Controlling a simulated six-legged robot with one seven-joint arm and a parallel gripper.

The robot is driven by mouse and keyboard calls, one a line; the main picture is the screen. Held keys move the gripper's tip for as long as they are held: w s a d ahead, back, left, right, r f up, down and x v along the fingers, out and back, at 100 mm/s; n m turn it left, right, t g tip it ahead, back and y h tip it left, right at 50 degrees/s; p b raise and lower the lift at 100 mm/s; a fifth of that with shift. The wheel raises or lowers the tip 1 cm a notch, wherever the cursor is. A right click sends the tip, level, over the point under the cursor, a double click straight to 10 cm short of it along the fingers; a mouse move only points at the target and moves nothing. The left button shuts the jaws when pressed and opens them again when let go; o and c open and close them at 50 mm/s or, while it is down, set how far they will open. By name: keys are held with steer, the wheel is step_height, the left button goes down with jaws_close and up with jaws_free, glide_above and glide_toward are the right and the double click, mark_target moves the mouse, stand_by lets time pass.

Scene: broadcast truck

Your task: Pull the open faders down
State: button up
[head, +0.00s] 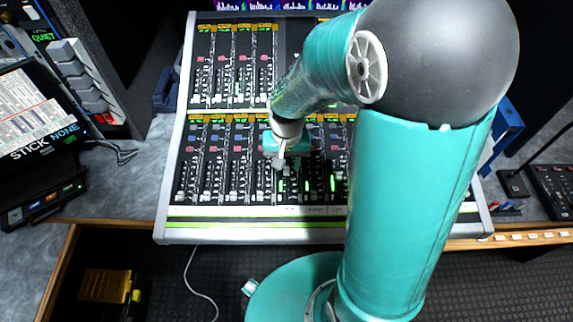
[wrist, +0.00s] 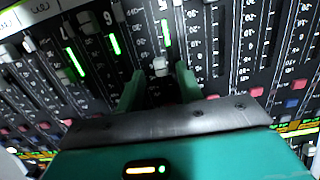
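The mixing console (head: 180,215) has a lower bank of vertical fader strips. In the head view, several lit green bars show in that bank, one beside my gripper (head: 281,166). In the wrist view, three green lit bars (wrist: 115,44) mark neighbouring strips. A pale fader cap (wrist: 160,66) sits at the end of one lit bar, on the strip in front of my gripper (wrist: 159,82). My two green fingers are spread apart, one on either side of this cap's strip. I cannot tell whether they touch the cap. In the head view, my arm hides the right part of the bank.
An upper bank of strips (head: 235,60) lies behind the lower one. A tablet-like panel (head: 30,110) and a rack of grey units (head: 80,75) stand at left. A small black panel (head: 552,185) is at right. A white cable (head: 190,270) hangs below the console.

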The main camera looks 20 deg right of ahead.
steer(key=shift+f, duration=0.85)
jaws_close()
